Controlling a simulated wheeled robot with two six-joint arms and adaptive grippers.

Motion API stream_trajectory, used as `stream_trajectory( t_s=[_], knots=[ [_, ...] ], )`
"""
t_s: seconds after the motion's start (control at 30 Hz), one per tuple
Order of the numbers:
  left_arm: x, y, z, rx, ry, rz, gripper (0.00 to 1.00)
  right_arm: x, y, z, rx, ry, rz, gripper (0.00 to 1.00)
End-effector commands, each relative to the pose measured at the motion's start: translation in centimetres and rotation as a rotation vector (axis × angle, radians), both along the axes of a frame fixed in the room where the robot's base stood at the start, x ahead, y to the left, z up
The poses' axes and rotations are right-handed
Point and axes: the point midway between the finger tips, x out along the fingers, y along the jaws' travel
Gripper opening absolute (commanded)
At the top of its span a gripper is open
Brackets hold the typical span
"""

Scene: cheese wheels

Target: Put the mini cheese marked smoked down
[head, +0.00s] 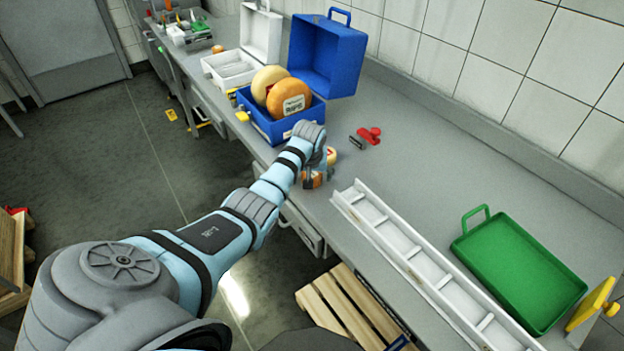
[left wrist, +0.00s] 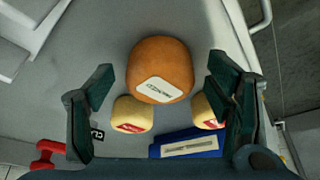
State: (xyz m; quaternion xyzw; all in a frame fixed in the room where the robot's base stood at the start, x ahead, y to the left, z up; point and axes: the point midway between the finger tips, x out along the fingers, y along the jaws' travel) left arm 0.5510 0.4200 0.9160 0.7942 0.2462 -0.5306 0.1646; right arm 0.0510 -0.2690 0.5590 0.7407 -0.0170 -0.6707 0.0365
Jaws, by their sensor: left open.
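In the left wrist view a brown-orange mini cheese (left wrist: 165,58) with a white label lies on the grey counter; the label is too small to read. Two smaller yellow mini cheeses with red labels, one at left (left wrist: 132,112) and one at right (left wrist: 204,108), sit close by it. My left gripper (left wrist: 160,72) is open, its fingers on either side of the brown-orange cheese with gaps showing. In the head view my left gripper (head: 314,172) is low at the counter's front edge, partly hiding the cheeses. My right gripper is out of view.
A blue case (head: 262,126) holding large cheese wheels stands just behind my gripper. A red-handled stamp (head: 370,135) lies right of it. A long white divided tray (head: 410,255) and a green tray (head: 520,270) are nearer on the right. The counter's back right is clear.

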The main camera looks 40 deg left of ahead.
Motion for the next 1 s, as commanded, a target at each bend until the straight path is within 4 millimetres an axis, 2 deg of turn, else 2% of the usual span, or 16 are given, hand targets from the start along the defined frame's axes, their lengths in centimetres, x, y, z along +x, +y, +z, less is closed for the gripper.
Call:
stream_trajectory(
  t_s=[0.03,0.3,0.4,0.63,0.77,0.87,1.0],
  knots=[
    [0.0,0.0,0.1,0.0,0.0,0.0,0.7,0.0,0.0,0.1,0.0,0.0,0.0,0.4],
    [0.0,0.0,0.1,0.0,0.0,0.0,0.27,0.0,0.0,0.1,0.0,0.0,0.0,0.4],
    [0.0,0.0,0.1,0.0,0.0,0.0,0.14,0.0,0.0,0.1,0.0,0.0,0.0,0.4],
    [0.0,0.0,0.4,0.001,-0.001,0.0,0.14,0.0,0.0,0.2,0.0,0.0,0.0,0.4],
    [0.1,0.0,1.9,0.001,-0.003,0.0,0.14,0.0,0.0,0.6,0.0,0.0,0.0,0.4],
    [0.1,0.0,4.2,0.002,-0.006,-0.001,0.14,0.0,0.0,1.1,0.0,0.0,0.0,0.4],
    [0.2,0.1,9.3,0.003,-0.008,0.0,0.14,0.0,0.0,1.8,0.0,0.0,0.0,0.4]
  ],
)
